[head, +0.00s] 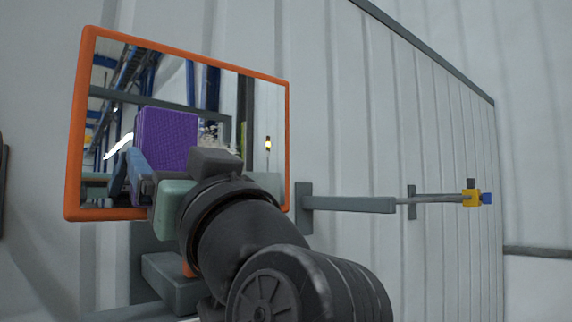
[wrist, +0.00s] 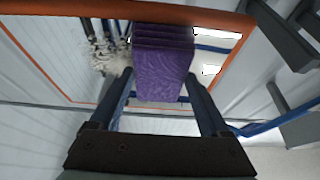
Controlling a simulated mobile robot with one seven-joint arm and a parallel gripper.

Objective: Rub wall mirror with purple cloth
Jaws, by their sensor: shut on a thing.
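The wall mirror (head: 220,95) has an orange frame and hangs on the pale ribbed wall, at the left of the head view. It fills the upper middle of the wrist view (wrist: 75,68). The purple cloth (head: 166,138) is a folded block in front of the mirror's left half. It also shows in the wrist view (wrist: 163,75), between the two blue fingers. My gripper (head: 138,165) is shut on the cloth, and its fingers also show in the wrist view (wrist: 159,80). I cannot tell whether the cloth touches the glass. My arm hides the mirror's lower right part.
A grey wall bracket (head: 345,204) with a thin rod sticks out right of the mirror, ending in a yellow and blue fitting (head: 472,197). Grey blocks (head: 170,280) stand below the mirror beside my arm.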

